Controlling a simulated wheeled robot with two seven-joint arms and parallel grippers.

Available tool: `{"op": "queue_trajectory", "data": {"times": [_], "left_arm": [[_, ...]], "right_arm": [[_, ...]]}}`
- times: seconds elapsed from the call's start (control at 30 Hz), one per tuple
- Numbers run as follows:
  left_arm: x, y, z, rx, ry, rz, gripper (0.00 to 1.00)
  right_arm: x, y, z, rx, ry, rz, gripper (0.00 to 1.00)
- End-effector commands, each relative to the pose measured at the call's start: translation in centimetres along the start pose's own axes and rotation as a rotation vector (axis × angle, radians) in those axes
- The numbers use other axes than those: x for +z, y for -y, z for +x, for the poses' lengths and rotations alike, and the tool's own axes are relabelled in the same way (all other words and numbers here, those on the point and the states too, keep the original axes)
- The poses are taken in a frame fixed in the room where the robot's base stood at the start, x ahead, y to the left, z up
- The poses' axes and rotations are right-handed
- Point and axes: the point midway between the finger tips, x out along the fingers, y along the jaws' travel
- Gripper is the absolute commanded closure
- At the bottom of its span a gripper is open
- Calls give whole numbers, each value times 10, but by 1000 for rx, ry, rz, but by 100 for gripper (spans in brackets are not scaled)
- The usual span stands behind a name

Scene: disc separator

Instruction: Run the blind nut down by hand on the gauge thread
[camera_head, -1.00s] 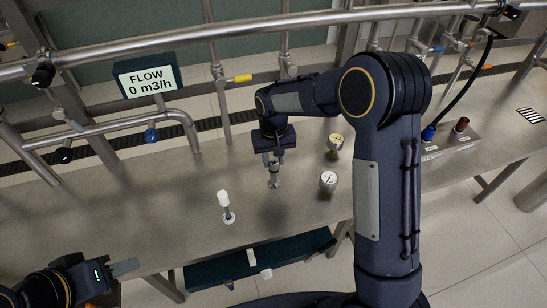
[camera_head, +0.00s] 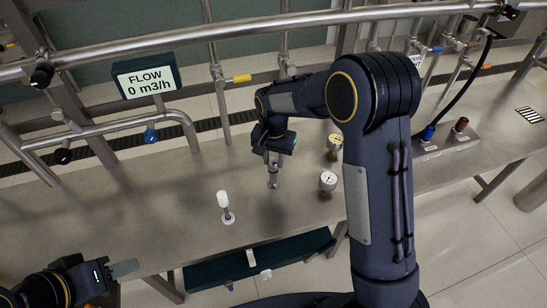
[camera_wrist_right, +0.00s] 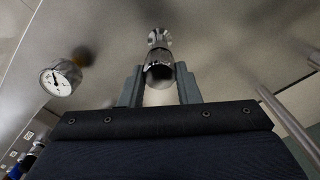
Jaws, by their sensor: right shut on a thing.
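The blind nut (camera_head: 273,168) is a small shiny metal cap, low between the fingers of my right gripper (camera_head: 272,161). In the right wrist view the nut (camera_wrist_right: 158,74) sits between the two grey fingertips (camera_wrist_right: 160,84), which are shut on it. A metal stub, apparently the gauge thread (camera_head: 273,182), stands upright under it on the steel table. The nut's lower edge and the engaged thread are hidden or too small to read. My left gripper (camera_head: 124,268) hangs at the lower left, away from the nut; its fingers are seen edge-on.
Two round gauges (camera_head: 327,181) (camera_head: 334,143) stand just right of the nut. A white-capped post (camera_head: 223,200) stands to the left. Pipes (camera_head: 180,50) and a FLOW display (camera_head: 148,80) are behind. A dark tray (camera_head: 215,272) hangs at the front edge.

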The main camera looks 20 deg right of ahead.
Motion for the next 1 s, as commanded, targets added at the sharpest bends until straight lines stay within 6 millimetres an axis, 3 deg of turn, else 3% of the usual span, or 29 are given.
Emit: {"op": "queue_trajectory", "data": {"times": [0.23,0.53,0.73,1.0], "left_arm": [[-2,-2,-4,0,0,0,60],[-2,-2,-4,0,0,0,60],[-5,-4,-10,0,0,0,60],[-5,-4,-9,0,0,0,60]], "right_arm": [[0,0,-2,-1,-2,258,98],[0,0,-2,-2,-2,293,98],[0,-1,-2,0,-1,526,98],[0,-1,-1,-1,0,558,98]]}}
